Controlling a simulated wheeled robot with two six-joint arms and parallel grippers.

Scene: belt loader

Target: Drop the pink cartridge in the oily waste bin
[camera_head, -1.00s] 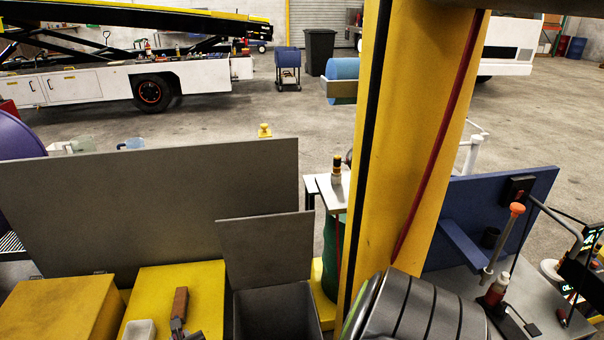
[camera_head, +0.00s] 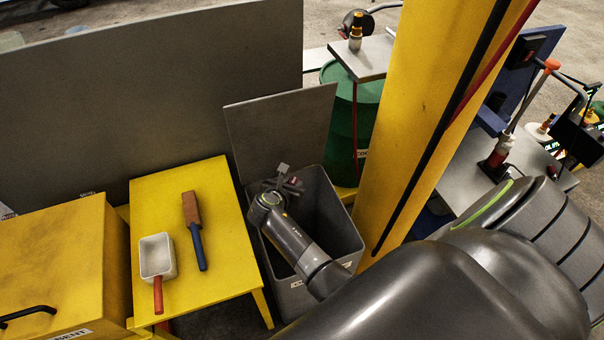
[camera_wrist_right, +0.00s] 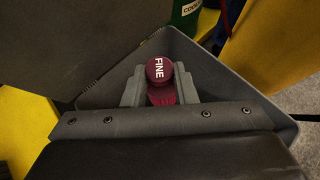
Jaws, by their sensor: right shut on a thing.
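The bin's wall also shows around the cartridge in the wrist view (camera_wrist_right: 218,76). The bin's front label is mostly hidden by my arm, so I cannot read it. My left gripper is out of view.
Left of the bin stands a yellow table (camera_head: 190,290) with a white scoop (camera_head: 157,257) and a brush (camera_head: 192,215). A yellow cabinet (camera_head: 50,260) is further left. A green drum (camera_head: 345,120) stands behind the bin, and a yellow post (camera_head: 435,110) rises to its right.

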